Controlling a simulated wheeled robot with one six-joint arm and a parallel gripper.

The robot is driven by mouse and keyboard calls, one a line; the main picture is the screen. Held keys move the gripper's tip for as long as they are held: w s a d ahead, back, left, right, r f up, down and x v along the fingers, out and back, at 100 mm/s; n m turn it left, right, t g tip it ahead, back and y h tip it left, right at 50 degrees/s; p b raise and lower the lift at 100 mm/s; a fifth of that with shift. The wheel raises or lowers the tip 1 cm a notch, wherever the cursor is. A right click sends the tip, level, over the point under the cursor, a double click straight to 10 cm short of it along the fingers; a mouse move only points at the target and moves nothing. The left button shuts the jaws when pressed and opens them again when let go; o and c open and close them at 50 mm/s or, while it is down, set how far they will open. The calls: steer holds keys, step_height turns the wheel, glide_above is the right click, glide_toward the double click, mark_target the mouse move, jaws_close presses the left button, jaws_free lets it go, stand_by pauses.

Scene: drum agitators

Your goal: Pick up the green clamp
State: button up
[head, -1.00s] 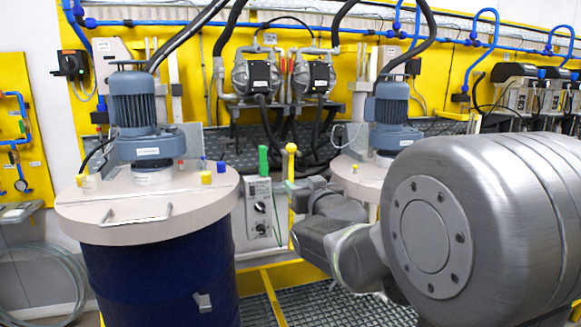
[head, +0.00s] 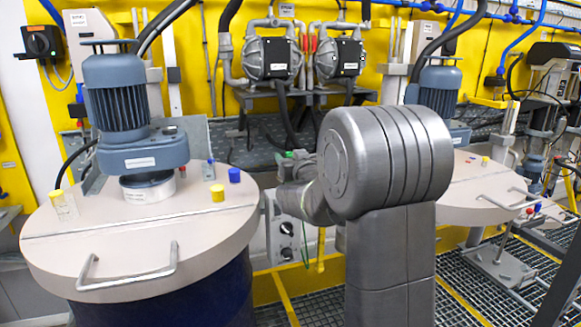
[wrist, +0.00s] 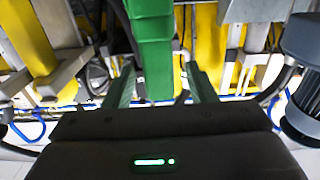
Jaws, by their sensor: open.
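The green clamp (wrist: 153,45) fills the upper middle of the wrist view as a long green bar. My gripper (wrist: 160,68) is open, with one finger on each side of the clamp's near end and gaps showing beside it. In the head view a small green bit of the clamp (head: 289,154) shows at my gripper (head: 294,168), above the grey control box (head: 285,238). My arm hides most of that spot, and I cannot tell what the clamp rests on.
A blue drum with a beige lid (head: 120,240) and a blue motor (head: 122,105) stands at left. Another beige lid (head: 470,195) with a motor is at right. Pumps (head: 270,65) hang on the yellow wall behind. Grating (head: 320,300) covers the floor.

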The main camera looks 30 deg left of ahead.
steer(key=shift+x, duration=1.15)
steer(key=c, duration=1.1)
steer(key=shift+r, duration=0.15)
step_height(320, 180, up, 15)
steer(key=p, duration=0.4)
steer(key=shift+d, duration=0.1)
